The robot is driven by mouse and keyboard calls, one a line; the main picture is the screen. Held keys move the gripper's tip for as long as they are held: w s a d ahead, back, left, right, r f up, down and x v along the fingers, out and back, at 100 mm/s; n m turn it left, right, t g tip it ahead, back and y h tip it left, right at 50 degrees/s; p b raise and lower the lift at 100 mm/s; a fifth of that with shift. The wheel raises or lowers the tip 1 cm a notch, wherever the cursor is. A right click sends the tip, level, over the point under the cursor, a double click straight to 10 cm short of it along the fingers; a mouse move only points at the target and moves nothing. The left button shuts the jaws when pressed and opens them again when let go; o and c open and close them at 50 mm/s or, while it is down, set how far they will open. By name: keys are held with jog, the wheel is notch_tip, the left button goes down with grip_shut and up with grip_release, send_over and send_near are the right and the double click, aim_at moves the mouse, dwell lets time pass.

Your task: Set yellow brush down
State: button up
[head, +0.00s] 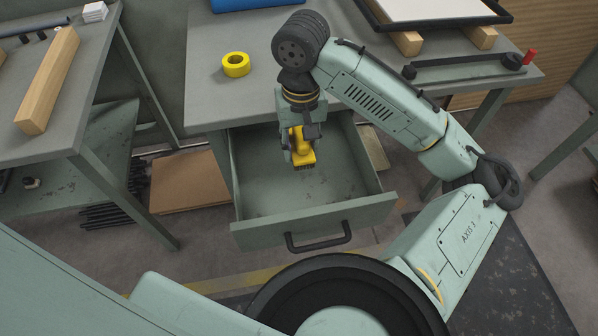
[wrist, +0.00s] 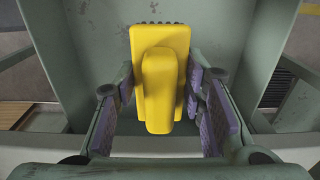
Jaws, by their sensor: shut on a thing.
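The yellow brush (head: 302,150) is held in my gripper (head: 301,149) over the left rear part of the open drawer (head: 285,190). Its dark bristles point down in the head view. In the wrist view the brush (wrist: 158,75) sits between the purple pads of my gripper (wrist: 165,100), which is shut on it. The drawer's floor (wrist: 100,50) shows around the brush and looks bare. I cannot tell whether the bristles touch the drawer floor.
The drawer hangs under a workbench (head: 215,100) and has a dark handle (head: 318,241) in front. Another bench (head: 60,130) with a wooden block (head: 48,80) stands at left. Cardboard (head: 188,182) lies below.

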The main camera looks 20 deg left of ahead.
aim_at(301, 180)
notch_tip(301, 180, down, 11)
jog(key=shift+w+r, duration=0.1)
dwell(0.4)
jog(key=shift+f, duration=0.25)
jog(key=o, duration=1.1)
jog(key=shift+r, duration=0.1)
notch_tip(301, 180, up, 12)
jog(key=shift+r, duration=0.15)
